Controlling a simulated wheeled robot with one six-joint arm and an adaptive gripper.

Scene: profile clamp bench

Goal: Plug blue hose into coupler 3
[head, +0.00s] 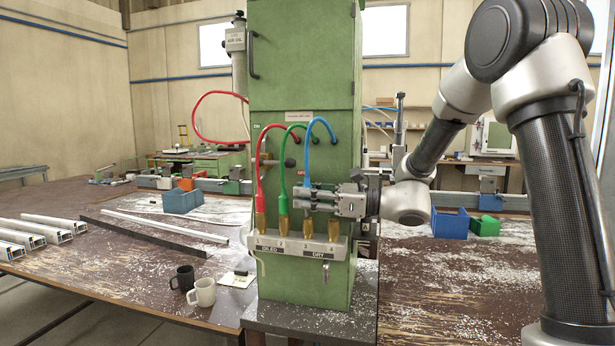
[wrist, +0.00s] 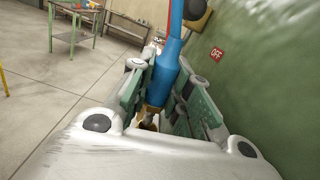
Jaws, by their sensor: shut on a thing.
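The blue hose (head: 322,124) arches out of the green cabinet and drops to my gripper (head: 306,198). My gripper is shut on its blue plug, which shows between the fingers in the wrist view (wrist: 165,72). The plug hangs roughly upright with a brass end pointing down. Brass coupler 3 (head: 308,229) stands on the grey manifold (head: 300,246), directly below my gripper in the head view. In the wrist view a bit of brass shows below the plug's end. The fingers hide the junction, so I cannot tell whether plug and coupler touch.
The red plug (head: 260,202) and green plug (head: 282,207) sit in couplers 1 and 2, close left of my gripper. Coupler 4 (head: 334,230) is empty on the right. The green cabinet (head: 300,85) stands close behind. Two mugs (head: 203,292) stand at lower left.

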